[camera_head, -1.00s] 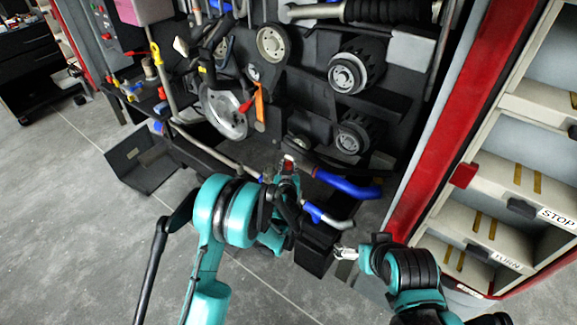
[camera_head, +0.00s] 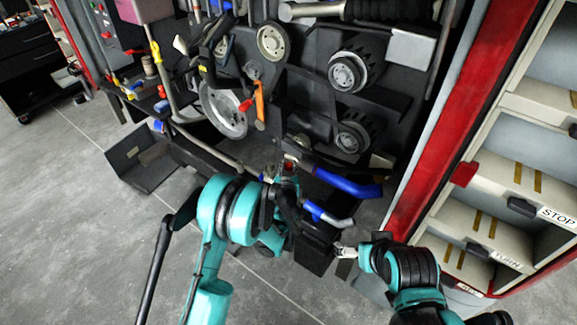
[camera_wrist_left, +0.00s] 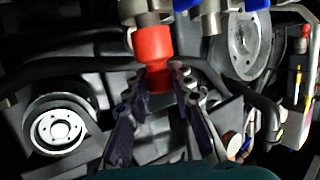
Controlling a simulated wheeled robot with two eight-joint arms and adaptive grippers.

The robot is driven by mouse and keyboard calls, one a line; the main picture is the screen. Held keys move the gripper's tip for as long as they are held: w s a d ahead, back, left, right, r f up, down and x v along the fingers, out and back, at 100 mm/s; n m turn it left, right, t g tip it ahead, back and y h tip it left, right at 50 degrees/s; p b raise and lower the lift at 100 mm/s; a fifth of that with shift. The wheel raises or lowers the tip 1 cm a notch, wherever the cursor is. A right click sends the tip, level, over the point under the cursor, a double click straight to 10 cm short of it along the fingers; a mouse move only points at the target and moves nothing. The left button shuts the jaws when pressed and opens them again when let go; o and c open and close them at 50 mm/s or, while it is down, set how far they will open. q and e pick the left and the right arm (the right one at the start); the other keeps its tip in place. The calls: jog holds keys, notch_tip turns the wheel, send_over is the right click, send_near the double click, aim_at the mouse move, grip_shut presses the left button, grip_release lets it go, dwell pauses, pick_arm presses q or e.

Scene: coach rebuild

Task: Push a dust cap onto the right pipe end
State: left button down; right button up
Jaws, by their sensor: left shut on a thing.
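A red dust cap (camera_wrist_left: 153,48) is between the fingertips of my left gripper (camera_wrist_left: 160,82) in the left wrist view. The gripper is shut on its narrow lower end. The cap's wide end meets a metal pipe end (camera_wrist_left: 148,19); how far it is over the pipe I cannot tell. A second metal pipe end (camera_wrist_left: 210,18) is to the right of it. In the head view my left gripper (camera_head: 288,168) is beside the blue-sleeved pipe (camera_head: 347,184), with a little red showing. My right gripper (camera_head: 346,251) is away from the pipes, below them in the picture; its fingers are too small to read.
A black panel with wheels and ribbed rollers (camera_head: 348,72) stands behind the pipes. A silver disc (camera_head: 223,108) and an orange-handled tool (camera_head: 260,103) are to the left. A red-edged cabinet with shelves (camera_head: 503,160) is at the right. Grey floor is open at the left.

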pick_arm(q)
jog(key=shift+f, duration=0.15)
dwell(0.5)
jog(key=shift+f, duration=0.4)
jog(key=shift+f, duration=0.1)
jog(key=shift+f, duration=0.5)
jog(key=shift+f, duration=0.5)
dwell(0.5)
jog(key=c, duration=0.8)
grip_release()
jog(key=shift+c, duration=0.2)
jog(key=shift+s, duration=0.15)
jog(key=v, duration=0.3)
jog(key=shift+s+r, duration=0.1)
jog(key=shift+s, duration=0.25)
